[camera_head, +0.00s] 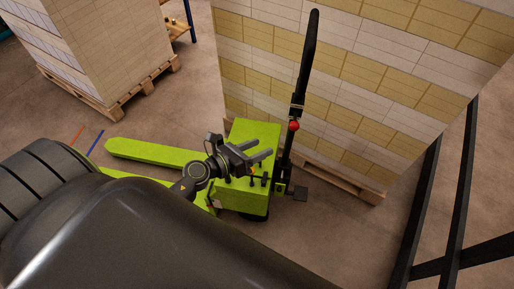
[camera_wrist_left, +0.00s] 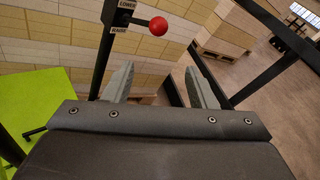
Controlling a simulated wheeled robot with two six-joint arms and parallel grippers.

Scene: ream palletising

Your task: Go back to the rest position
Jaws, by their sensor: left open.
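My left gripper (camera_head: 262,158) is open and empty in the head view, over the green body of a pallet jack (camera_head: 252,134). In the left wrist view its two fingers (camera_wrist_left: 160,88) stand apart with nothing between them. The jack's black handle (camera_head: 306,60) rises upright just right of the gripper. A red knob (camera_head: 293,126) sits on the lever low on the handle. It also shows in the left wrist view (camera_wrist_left: 158,26), beyond the fingers and apart from them. My right gripper is not in view.
A tall stack of white and yellow reams (camera_head: 360,70) stands on a wooden pallet (camera_head: 340,181) behind the jack. Another loaded pallet (camera_head: 110,108) is at the back left. A black metal frame (camera_head: 455,200) stands at the right. The jack's green fork (camera_head: 150,152) lies low on the left.

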